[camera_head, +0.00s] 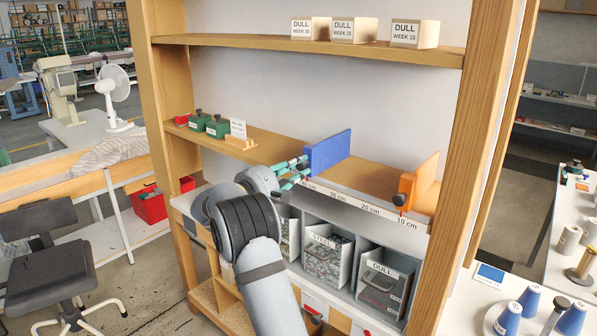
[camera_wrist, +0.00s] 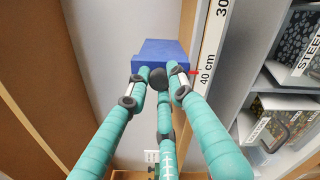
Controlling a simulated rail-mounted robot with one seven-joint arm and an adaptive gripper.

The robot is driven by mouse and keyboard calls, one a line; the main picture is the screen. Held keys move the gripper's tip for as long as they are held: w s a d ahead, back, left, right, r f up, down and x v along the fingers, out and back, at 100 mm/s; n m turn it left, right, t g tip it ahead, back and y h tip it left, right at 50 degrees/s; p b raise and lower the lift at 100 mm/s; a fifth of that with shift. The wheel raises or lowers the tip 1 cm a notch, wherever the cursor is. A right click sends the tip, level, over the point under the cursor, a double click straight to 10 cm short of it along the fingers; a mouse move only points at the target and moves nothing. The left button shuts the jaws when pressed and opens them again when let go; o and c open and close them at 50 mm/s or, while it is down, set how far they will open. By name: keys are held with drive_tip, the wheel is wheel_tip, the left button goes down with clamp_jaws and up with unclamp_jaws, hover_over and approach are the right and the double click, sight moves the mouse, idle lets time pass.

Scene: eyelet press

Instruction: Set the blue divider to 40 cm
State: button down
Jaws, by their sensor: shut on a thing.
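The blue divider (camera_head: 328,151) stands upright on the middle shelf. It also shows in the wrist view (camera_wrist: 160,52), ahead of my fingers. My gripper (camera_head: 300,169) has teal fingers with dark tips, shut on the blue divider's near end. In the wrist view my gripper (camera_wrist: 163,77) has a dark round part between its fingertips; I cannot tell if it is a knob or a fingertip. A small red pointer (camera_wrist: 193,72) at the divider's right side lies beside the "40 cm" mark of the scale (camera_wrist: 207,68). In the head view my fingers partly cover that end of the scale (camera_head: 385,215).
An orange divider (camera_head: 417,187) stands near the 10 cm mark. Green weights (camera_head: 217,126) and a card in a wooden holder (camera_head: 239,134) stand left on this shelf. Grey bins (camera_head: 384,284) sit below; "DULL" boxes (camera_head: 414,33) stand above. The shelf between the dividers is clear.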

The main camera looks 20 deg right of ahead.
drive_tip(key=shift+s+d+r, duration=0.1)
drive_tip(key=shift+s+r, duration=0.1)
drive_tip(key=c, duration=1.6)
unclamp_jaws()
drive_tip(key=shift+o, duration=0.4)
drive_tip(key=shift+f, duration=0.1)
drive_tip(key=v, duration=1.2)
